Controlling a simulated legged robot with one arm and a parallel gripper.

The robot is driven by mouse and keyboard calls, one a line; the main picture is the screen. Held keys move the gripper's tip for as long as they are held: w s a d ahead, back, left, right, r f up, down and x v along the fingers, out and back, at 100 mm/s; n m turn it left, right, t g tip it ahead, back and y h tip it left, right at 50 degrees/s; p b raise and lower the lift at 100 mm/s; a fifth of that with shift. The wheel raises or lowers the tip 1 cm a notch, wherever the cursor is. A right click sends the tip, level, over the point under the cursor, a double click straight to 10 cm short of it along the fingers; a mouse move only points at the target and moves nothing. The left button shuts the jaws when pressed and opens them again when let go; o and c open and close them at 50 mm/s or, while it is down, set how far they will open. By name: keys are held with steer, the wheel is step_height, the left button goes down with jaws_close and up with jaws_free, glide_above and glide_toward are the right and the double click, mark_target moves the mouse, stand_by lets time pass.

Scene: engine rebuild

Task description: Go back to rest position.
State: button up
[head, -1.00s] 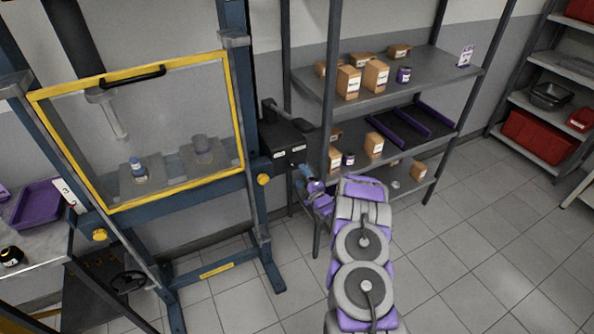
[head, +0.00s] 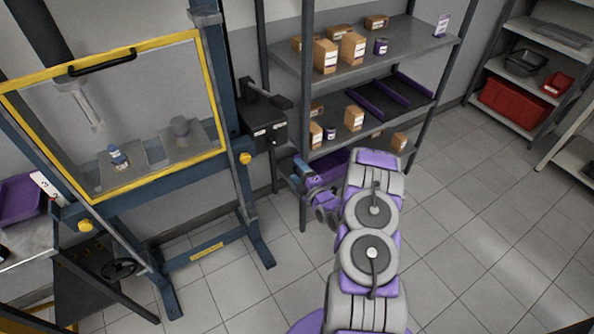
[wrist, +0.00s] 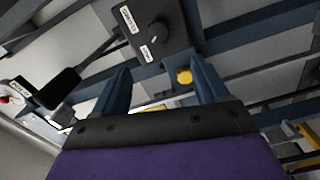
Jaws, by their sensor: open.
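My arm reaches forward from the bottom right of the head view. My gripper (head: 298,166) is at its far end, below and right of the press's dark control box (head: 263,124). In the wrist view my gripper (wrist: 162,90) shows two blue fingers spread apart with nothing between them. The control box (wrist: 155,30) with a black knob and white labels is beyond the fingers, and the black lever (wrist: 60,88) is at the left. The gripper appears apart from both.
A blue press frame (head: 236,205) with a yellow-edged guard (head: 212,95) stands at left. A grey shelf (head: 350,62) with cardboard boxes is behind my arm. A red bin (head: 515,104) sits on shelving at far right. The tiled floor (head: 470,200) at right is clear.

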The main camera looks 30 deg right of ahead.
steer(key=w+a+r+m+g, duration=0.2)
steer(key=w+a+r+g, duration=0.1)
steer(key=r+g, duration=0.25)
steer(key=s+a+r+m+g+h, duration=0.2)
steer(key=s+a+r+m+g, duration=0.25)
steer(key=s+r, duration=0.35)
steer(key=s+a+r+m+g, duration=0.3)
steer(key=s+a+r, duration=0.2)
steer(key=s, duration=0.8)
steer(key=s+a+r+m+g+y, duration=0.1)
steer(key=s+a+r+m+g, duration=0.2)
steer(key=s, duration=1.1)
steer(key=s+a+r+m+g, duration=0.3)
steer(key=s+a+r, duration=0.4)
steer(key=s, duration=0.7)
steer(key=shift+a+g+b, duration=0.3)
steer(key=shift+a+g, duration=0.1)
steer(key=shift+a, duration=0.15)
steer(key=shift+w+m, duration=0.1)
steer(key=shift+m, duration=0.15)
steer(key=shift+c, duration=0.4)
